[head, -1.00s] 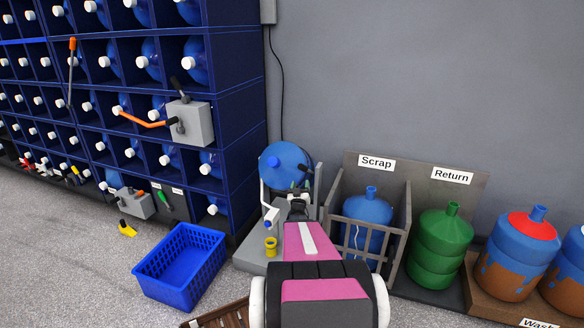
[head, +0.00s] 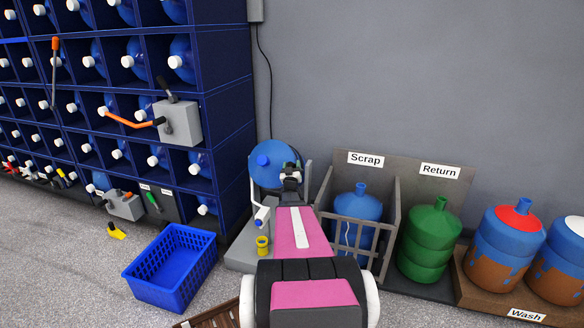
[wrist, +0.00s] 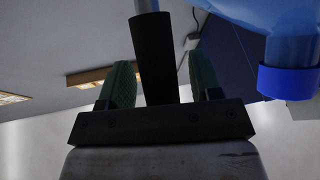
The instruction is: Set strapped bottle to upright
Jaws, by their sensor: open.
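The blue bottle (head: 280,168) lies on its side in a grey stand by the wall, its blue cap facing me. In the wrist view the bottle (wrist: 285,15) and its blue neck or cap (wrist: 290,82) are at the upper right. I cannot make out the strap. My gripper (head: 291,172) is in front of the bottle. In the wrist view its two green-padded fingers (wrist: 160,85) are open on either side of a black handle grip (wrist: 153,60) on a grey rod. Gaps show beside the grip. My arm hides part of the stand.
A white crank (head: 259,203) and a yellow cup (head: 262,245) are at the stand's left. The Scrap cage (head: 345,235) with a blue bottle is close on the right, beside a green bottle (head: 430,240). A blue rack (head: 225,110) and blue basket (head: 170,265) are left.

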